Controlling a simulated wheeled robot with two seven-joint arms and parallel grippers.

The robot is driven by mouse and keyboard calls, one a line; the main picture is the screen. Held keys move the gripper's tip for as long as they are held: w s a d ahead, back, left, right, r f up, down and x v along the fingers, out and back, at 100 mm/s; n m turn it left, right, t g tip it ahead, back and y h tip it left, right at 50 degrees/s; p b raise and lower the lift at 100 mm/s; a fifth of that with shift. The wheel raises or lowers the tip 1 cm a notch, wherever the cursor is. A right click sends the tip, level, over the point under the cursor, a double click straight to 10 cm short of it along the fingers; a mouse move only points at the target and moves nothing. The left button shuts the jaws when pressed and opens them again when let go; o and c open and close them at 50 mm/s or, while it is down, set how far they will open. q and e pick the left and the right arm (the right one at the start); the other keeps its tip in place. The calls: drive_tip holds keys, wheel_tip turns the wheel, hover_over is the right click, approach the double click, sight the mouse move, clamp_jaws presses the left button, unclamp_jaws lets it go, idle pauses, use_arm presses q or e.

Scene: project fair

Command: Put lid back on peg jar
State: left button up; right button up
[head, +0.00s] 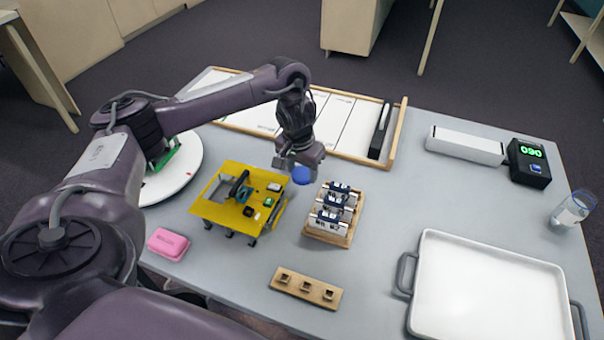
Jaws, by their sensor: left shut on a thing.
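A round blue lid (302,176) shows just below my left gripper (293,167), which is shut on it. The lid is between the yellow board and the wooden block of small modules; I cannot tell whether it touches the table. A clear jar (573,209) with a pale label stands near the table's right edge, far from the gripper. No lid shows on it, and its contents are too small to tell. My right gripper is out of view.
A yellow board (225,211) on legs and a wooden block with modules (329,236) flank the gripper. A white tray (490,285) fills the front right. A black display box (528,165) stands behind the jar. The table between block and jar is mostly clear.

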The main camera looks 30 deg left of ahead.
sight(302, 174)
use_arm(q)
wheel_tip(302, 174, up, 14)
drive_tip(key=p, duration=0.6)
drive_tip(key=shift+r+p, duration=0.25)
drive_tip(key=shift+p, duration=0.15)
